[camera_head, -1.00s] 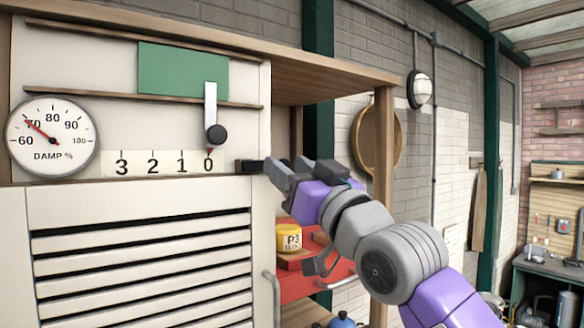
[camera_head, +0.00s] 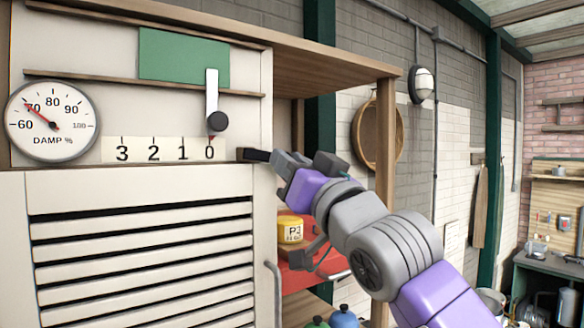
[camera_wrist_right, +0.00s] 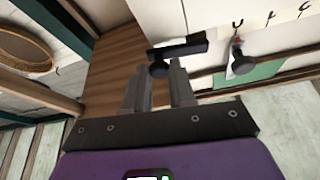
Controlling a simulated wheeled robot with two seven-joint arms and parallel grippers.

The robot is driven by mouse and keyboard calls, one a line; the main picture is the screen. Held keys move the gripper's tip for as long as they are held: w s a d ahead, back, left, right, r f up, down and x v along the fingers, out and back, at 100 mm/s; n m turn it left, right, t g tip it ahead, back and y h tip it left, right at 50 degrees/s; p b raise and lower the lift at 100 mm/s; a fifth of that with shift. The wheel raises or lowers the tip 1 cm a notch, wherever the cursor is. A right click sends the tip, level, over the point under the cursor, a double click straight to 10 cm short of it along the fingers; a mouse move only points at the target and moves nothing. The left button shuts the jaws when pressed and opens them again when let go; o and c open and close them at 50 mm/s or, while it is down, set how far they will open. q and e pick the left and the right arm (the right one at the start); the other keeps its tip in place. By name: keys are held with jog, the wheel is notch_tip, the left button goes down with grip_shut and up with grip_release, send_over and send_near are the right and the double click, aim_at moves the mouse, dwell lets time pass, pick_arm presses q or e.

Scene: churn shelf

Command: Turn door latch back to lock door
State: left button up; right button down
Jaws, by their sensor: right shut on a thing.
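The door latch (camera_head: 256,155) is a short black bar lying about level at the upper right corner of the cream slatted door (camera_head: 100,187). In the wrist view the latch bar (camera_wrist_right: 190,48) shows with a round black knob at the fingertips. My right gripper (camera_head: 283,163) is at the latch's right end, shut on the latch knob; its fingers also show in the wrist view (camera_wrist_right: 161,75). The fingers partly hide the grip in the head view. My left gripper is not in view.
Above the door are a damp dial (camera_head: 52,121), a 3-2-1-0 scale (camera_head: 165,149), and a slider with a black knob (camera_head: 218,121). A wooden post (camera_head: 386,130) stands behind my right arm. A yellow tin (camera_head: 290,229) sits on a red drawer unit below.

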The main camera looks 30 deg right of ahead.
jog(key=m+h, duration=0.1)
jog(key=m, duration=0.2)
jog(key=a+f+m+g+h, duration=0.1)
jog(key=m+h, duration=0.1)
jog(key=m, duration=0.1)
jog(key=f+m+h+b, duration=0.1)
jog(key=m, duration=0.2)
jog(key=shift+a+f+m+g+h, duration=0.1)
jog(key=shift+a+m+g+h, duration=0.2)
jog(key=shift+a+h, duration=0.1)
jog(key=m, duration=0.1)
jog(key=a+m+g+p, duration=0.1)
jog(key=m, duration=0.1)
jog(key=m+h, duration=0.1)
jog(key=shift+s+a+f+g, duration=0.15)
jog(key=shift+f+g, duration=0.15)
jog(key=m+p, duration=0.1)
jog(key=m, duration=0.1)
jog(key=a+m+g+p, duration=0.1)
jog(key=m, duration=0.1)
jog(key=a+m+g+p, duration=0.1)
jog(key=m, duration=0.1)
jog(key=shift+f, duration=0.2)
jog(key=shift+a+f+p, duration=0.1)
jog(key=shift+p, duration=0.2)
jog(key=c, duration=1)
grip_release()
jog(key=shift+s, duration=0.15)
jog(key=shift+o, duration=0.2)
